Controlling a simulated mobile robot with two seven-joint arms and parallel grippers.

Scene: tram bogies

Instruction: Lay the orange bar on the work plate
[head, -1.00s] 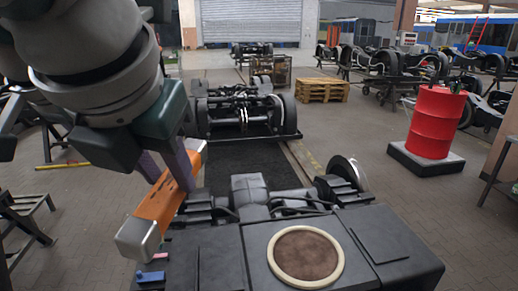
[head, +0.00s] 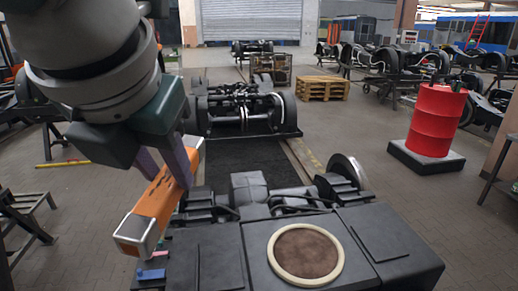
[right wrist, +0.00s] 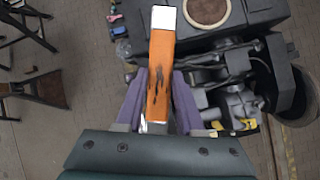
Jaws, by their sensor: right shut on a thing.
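The orange bar (head: 150,210) has dark marks along its side and a pale end, which shows in the right wrist view at the top of the bar (right wrist: 160,65). My right gripper (head: 170,170) is shut on it with purple fingers, which also show on both sides of the bar in the right wrist view (right wrist: 159,98). The bar is tilted and appears above the left part of the dark bench. A round brown plate with a cream rim (head: 273,273), likely the work plate, lies bare on the bench top, right of the bar. My left gripper is not in view.
The dark bench top (head: 215,257) surrounds the plate. Small blue and pink pieces (head: 151,274) lie at its left edge, near the bar's lower end. Wheel and frame parts (head: 345,175) rise behind it. A red drum (head: 436,120) stands far right.

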